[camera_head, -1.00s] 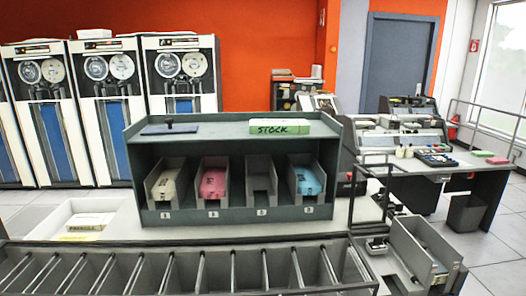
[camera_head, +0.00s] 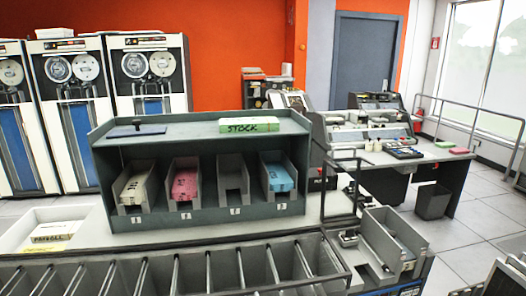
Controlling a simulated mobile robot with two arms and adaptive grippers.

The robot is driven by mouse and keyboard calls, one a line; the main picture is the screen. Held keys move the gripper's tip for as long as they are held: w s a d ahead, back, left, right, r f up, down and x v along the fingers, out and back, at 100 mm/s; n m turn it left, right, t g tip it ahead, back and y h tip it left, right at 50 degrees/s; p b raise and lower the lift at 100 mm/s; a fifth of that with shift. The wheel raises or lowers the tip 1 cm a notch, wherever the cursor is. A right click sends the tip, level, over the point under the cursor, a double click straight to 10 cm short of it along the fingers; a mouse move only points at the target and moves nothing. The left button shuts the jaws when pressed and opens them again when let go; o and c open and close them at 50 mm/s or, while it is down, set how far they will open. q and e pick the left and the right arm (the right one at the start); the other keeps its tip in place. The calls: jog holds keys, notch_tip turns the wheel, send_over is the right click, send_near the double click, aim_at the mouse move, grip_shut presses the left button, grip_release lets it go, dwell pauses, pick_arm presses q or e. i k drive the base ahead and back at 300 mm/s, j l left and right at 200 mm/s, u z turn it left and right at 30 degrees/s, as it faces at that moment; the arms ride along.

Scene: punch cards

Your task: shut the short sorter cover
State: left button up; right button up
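The card sorter fills the front of the head view, with a long row of open grey pockets (camera_head: 190,278) along the bottom edge. At its right end stands a grey hopper (camera_head: 392,243) with upright walls. A thin dark upright frame (camera_head: 340,196) stands behind the pocket row, left of the hopper; it may be the short sorter cover standing open, but I cannot be sure. Neither of my grippers shows clearly in the view.
A dark green shelf (camera_head: 103,192) holds several card trays and a green STOCK box (camera_head: 250,125). A white PAYROLL tray (camera_head: 50,232) sits at left. A grey part with slots, unclear to me, shows at bottom right (camera_head: 503,279). Open floor lies right of the hopper.

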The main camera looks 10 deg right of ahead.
aim_at(353, 215)
jog(key=i+l+u, duration=0.2)
jog(key=l, duration=0.6)
jog(key=l+u, duration=0.2)
jog(key=l, duration=0.6)
